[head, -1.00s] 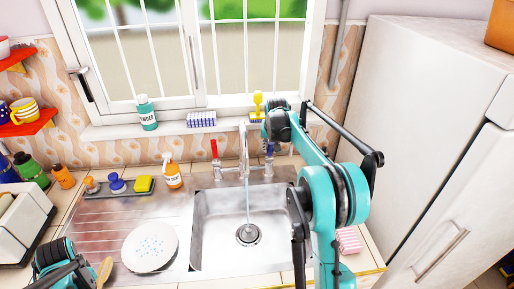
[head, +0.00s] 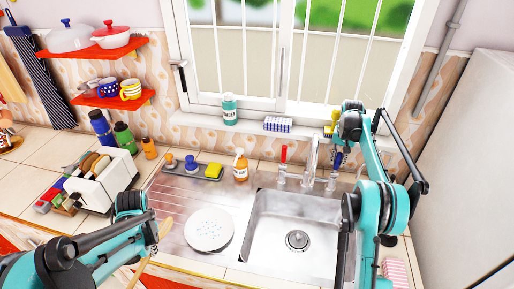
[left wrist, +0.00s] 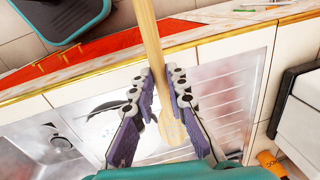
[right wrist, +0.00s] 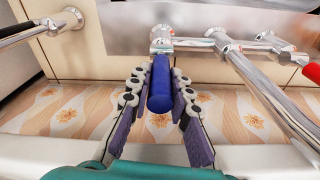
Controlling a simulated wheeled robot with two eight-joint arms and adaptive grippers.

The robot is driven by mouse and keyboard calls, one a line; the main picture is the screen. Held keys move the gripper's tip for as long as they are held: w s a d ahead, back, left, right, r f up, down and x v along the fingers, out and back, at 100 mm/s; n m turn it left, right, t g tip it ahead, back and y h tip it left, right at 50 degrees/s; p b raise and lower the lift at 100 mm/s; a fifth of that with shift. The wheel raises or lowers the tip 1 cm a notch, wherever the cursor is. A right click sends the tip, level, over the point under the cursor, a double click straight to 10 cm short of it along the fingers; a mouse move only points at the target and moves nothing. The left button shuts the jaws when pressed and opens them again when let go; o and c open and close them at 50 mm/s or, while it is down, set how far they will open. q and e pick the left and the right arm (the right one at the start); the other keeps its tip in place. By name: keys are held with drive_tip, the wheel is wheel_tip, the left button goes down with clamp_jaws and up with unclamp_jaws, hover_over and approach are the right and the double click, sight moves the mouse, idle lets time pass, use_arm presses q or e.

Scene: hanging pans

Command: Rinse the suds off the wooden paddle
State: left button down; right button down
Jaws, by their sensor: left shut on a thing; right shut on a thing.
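The wooden paddle (head: 142,268) is held at the left, in front of the drainboard. My left gripper (head: 152,246) is shut on it. I see no clear suds on the part that shows. My right gripper (right wrist: 160,75) is shut on the blue tap handle (right wrist: 160,95) behind the sink. The chrome spout (head: 311,155) stands over the sink (head: 265,225). No water stream shows below it.
A white plate (head: 209,230) lies on the drainboard (head: 165,235) left of the sink. The sink basin is empty.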

drive_tip(key=c, duration=1.4)
unclamp_jaws()
drive_tip(key=r, duration=0.8)
drive_tip(key=s+r, duration=0.1)
drive_tip(key=r, duration=0.3)
drive_tip(key=shift+a, duration=0.3)
drive_tip(key=shift+f, duration=0.15)
